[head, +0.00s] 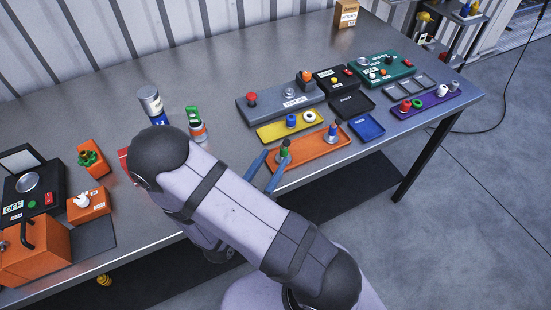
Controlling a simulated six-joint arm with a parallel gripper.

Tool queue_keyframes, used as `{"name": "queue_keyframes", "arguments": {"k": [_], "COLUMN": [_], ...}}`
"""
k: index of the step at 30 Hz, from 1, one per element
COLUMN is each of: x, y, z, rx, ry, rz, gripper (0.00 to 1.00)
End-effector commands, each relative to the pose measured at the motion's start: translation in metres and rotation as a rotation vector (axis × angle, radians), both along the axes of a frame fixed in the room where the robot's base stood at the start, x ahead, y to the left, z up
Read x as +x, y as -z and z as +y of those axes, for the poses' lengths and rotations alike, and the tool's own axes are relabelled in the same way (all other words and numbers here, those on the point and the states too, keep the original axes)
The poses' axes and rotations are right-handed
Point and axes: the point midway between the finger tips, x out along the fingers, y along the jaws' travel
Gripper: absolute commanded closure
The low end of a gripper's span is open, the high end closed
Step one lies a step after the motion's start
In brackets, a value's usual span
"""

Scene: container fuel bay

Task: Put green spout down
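A small green spout (285,144) shows at the left end of the orange tray (315,153), just at the tips of my gripper. My gripper (277,156) has two blue fingers, which reach in from the front edge of the table on either side of the spout. The fingers stand apart. I cannot tell whether they touch the spout or whether its base rests on the tray.
A yellow tray (272,132) lies behind the orange tray, and a blue tray (367,128) lies to its right. A purple tray (440,106) holds several coloured pieces. A green spray-like piece (88,155) sits on an orange block at left. The table's front edge is close.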

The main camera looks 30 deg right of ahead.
Motion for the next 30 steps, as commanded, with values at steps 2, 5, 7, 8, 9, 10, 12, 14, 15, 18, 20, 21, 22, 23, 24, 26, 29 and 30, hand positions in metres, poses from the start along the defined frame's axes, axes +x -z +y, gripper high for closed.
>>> {"name": "queue_keyframes", "arguments": {"k": [2,5,7,8,9,10,12,14,15,18,20,21,22,23,24,26,29,30], "x": [-0.0019,-0.0029,-0.0030,-0.0030,-0.0030,-0.0030,-0.0030,-0.0029,-0.0029,-0.0034,-0.0050,-0.0054,-0.0054,-0.0054,-0.0052,-0.0046,-0.0016,-0.0001], "y": [0.0003,0.0000,-0.0002,-0.0003,-0.0003,-0.0003,-0.0003,-0.0003,-0.0002,-0.0017,-0.0028,-0.0021,-0.0012,-0.0006,-0.0005,-0.0009,-0.0016,-0.0017], "z": [0.0026,0.0035,0.0035,0.0035,0.0034,0.0034,0.0034,0.0033,0.0033,0.0038,0.0042,0.0044,0.0044,0.0042,0.0038,0.0022,-0.0023,-0.0049], "rx": [0.000,0.001,0.001,0.001,0.000,0.000,0.001,0.000,0.000,0.000,0.000,0.000,0.000,0.000,0.000,0.000,-0.001,-0.001], "ry": [0.000,0.000,0.001,0.001,0.001,0.001,0.001,0.001,0.001,0.007,0.020,0.025,0.026,0.026,0.026,0.027,0.028,0.029], "rz": [0.000,0.001,0.001,0.001,0.001,0.001,0.001,0.001,0.001,0.001,0.001,0.001,0.001,0.001,0.001,0.001,0.001,0.001], "gripper": [0.63,0.59,0.59,0.59,0.59,0.59,0.59,0.59,0.59,0.59,0.59,0.59,0.59,0.59,0.59,0.59,0.59,0.59]}}
